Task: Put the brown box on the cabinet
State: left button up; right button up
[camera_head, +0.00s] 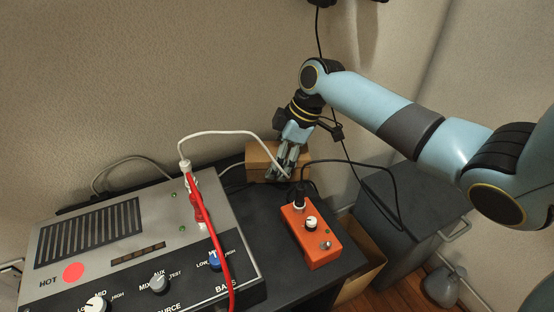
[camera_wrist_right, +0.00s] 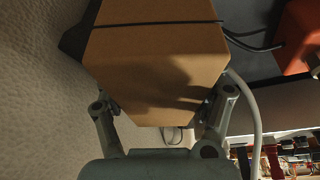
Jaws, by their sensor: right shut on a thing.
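The brown box (camera_head: 262,158) is at the back of the dark table, against the wall. My right gripper (camera_head: 284,172) reaches down over it and partly hides it. In the right wrist view, the brown box (camera_wrist_right: 160,72) fills the space between the two fingers of my right gripper (camera_wrist_right: 163,110), which are shut on it. A dark cable crosses the box there. I cannot tell whether the box is off the table. A dark grey cabinet (camera_head: 415,203) with a handle stands to the right of the table. My left gripper is not in view.
An orange pedal (camera_head: 311,236) with cables stands in front of the box; it also shows in the wrist view (camera_wrist_right: 300,37). A large grey amplifier panel (camera_head: 130,250) with red and white cables fills the left. Another cardboard box (camera_head: 362,268) is below the table's right edge.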

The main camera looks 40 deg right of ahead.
jog(key=o, duration=1.4)
jog(key=shift+f, duration=0.1)
jog(key=shift+c, duration=0.2)
jog(key=p+v, duration=0.3)
jog(key=v, duration=0.9)
